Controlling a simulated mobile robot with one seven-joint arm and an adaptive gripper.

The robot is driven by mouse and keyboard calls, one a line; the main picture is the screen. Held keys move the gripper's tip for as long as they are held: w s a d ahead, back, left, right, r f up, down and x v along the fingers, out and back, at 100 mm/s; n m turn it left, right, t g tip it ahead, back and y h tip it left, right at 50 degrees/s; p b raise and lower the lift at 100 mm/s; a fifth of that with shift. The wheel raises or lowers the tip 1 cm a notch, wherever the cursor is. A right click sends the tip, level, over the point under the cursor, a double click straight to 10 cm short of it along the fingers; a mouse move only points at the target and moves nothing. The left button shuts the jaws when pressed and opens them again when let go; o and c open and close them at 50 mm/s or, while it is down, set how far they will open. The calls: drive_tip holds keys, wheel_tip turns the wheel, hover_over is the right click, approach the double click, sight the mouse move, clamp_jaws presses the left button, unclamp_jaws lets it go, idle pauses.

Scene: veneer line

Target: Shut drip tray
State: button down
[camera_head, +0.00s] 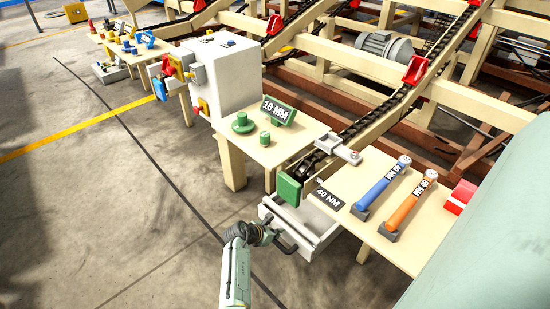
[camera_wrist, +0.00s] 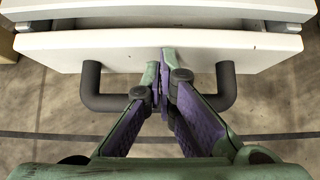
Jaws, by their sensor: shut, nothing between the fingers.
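The drip tray (camera_head: 318,243) is a white drawer below the near table, standing partly pulled out with its inside showing. Its front panel (camera_wrist: 60,50) spans the top of the wrist view, with a dark bar handle (camera_wrist: 100,103) on it. My gripper (camera_head: 272,236) is at the handle, its fingers closed together with nothing between them. In the wrist view the fingertips (camera_wrist: 164,58) reach over the middle of the handle, close to the front panel. The fingers hide the middle of the bar; I cannot tell whether they touch the panel.
The near table (camera_head: 345,185) above the tray holds a blue torque wrench (camera_head: 380,186) and an orange one (camera_head: 411,202). A green block (camera_head: 289,190) and a chain conveyor (camera_head: 375,118) are just above the tray. Open concrete floor (camera_head: 110,220) lies to the left.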

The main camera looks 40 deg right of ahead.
drive_tip(key=a+f+p+v, duration=0.2)
drive_tip(key=v, duration=1)
drive_tip(key=shift+a+r, duration=0.2)
drive_tip(key=shift+r, duration=0.05)
